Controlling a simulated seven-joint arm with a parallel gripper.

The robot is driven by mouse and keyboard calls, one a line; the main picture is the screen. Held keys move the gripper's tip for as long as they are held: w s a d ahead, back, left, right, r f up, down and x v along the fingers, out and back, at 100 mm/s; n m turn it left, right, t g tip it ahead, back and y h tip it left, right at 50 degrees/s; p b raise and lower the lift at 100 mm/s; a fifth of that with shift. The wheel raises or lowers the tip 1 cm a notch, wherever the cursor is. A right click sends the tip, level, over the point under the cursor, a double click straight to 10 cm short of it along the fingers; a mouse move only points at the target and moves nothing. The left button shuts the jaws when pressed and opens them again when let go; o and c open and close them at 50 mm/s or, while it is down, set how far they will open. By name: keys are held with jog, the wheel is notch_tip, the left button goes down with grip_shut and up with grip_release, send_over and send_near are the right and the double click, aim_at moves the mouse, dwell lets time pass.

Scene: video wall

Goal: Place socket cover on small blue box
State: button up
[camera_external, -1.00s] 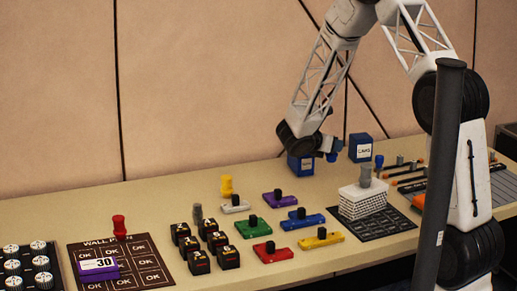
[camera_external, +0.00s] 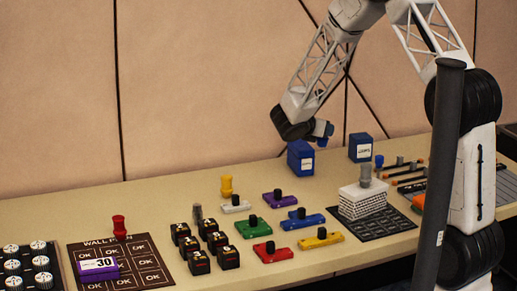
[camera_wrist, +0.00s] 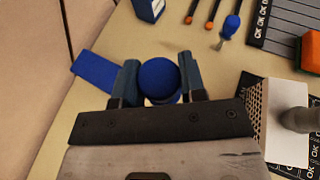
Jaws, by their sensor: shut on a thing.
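My gripper (camera_external: 324,135) is raised above the table at the back, close over the right edge of a blue box (camera_external: 300,159). In the wrist view my gripper (camera_wrist: 158,82) is shut on a blue round-topped piece (camera_wrist: 158,74), taken to be the socket cover. Its underside is hidden. The blue box's top shows just left of the fingers in the wrist view (camera_wrist: 93,73). A second blue box (camera_external: 361,148) with a white label stands to the right, and its edge shows at the top of the wrist view (camera_wrist: 149,8). The held piece appears apart from both boxes.
A white perforated block (camera_external: 362,202) with a grey peg stands on a dark mat (camera_external: 401,222). A blue-handled tool (camera_wrist: 230,27) and orange-tipped rods lie to the right. Several coloured bars with black knobs (camera_external: 301,219) fill the middle front. The wall is close behind the boxes.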

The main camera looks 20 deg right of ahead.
jog(key=shift+w, duration=0.1)
send_over(301, 144)
jog(key=shift+w+f, duration=0.1)
jog(key=shift+f, duration=0.65)
dwell(0.3)
jog(key=shift+f, duration=1.75)
jog(key=shift+f, duration=0.1)
jog(key=o, duration=0.9)
jog(key=v, duration=1.2)
